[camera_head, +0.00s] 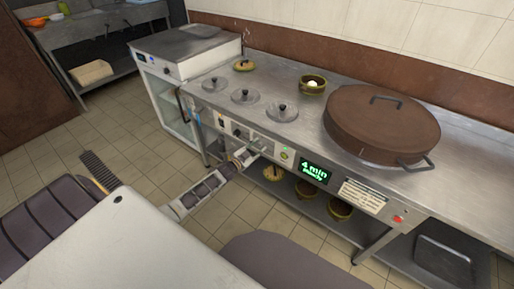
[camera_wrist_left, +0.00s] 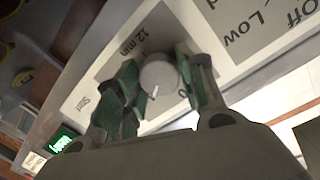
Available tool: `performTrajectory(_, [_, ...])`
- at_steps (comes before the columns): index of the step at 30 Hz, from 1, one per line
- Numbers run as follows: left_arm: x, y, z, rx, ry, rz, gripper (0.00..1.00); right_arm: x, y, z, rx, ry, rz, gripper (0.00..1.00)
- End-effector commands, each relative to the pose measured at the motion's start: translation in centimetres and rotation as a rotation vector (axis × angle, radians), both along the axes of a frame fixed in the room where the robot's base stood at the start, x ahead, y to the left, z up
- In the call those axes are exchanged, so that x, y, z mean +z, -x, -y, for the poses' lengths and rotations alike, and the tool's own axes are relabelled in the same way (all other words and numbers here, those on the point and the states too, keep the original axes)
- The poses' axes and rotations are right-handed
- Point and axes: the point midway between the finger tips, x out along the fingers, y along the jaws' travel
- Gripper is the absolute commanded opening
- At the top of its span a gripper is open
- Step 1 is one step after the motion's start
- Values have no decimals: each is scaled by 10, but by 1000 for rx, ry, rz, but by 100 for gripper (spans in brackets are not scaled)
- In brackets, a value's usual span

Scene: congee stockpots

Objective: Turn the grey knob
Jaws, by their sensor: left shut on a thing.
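The grey knob (camera_wrist_left: 158,74) is round with a pale pointer line and sits on a panel marked "12 min" and "0" in the left wrist view. My left gripper (camera_wrist_left: 165,82) has its two green-padded fingers on either side of the knob, shut on it. In the head view my left gripper (camera_head: 254,146) reaches the front panel of the stainless counter (camera_head: 295,150), left of the green-lit display. There the gripper hides the knob. My right gripper is not in view.
A display reads "4 min" (camera_head: 315,172). A large brown lidded pot (camera_head: 380,120), several small lids (camera_head: 245,97) and a bowl (camera_head: 312,84) are on the counter. Several pots stand on the shelf below.

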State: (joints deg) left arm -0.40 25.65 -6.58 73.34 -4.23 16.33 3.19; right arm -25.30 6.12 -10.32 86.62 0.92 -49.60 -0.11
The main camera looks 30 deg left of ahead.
Motion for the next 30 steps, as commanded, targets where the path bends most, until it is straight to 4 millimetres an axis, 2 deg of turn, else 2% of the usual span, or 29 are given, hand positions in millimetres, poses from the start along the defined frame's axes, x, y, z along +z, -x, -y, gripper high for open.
performTrajectory(8, [0, 0, -1, 2, 0, -1, 15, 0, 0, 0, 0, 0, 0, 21])
performTrajectory(9, [0, 0, -1, 2, 0, -1, 43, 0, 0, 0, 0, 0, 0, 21])
performTrajectory(13, [0, 0, -1, 0, 0, -1, 60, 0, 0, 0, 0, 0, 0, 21])
performTrajectory(30, [0, 5, -1, 0, 0, -1, 61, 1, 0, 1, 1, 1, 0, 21])
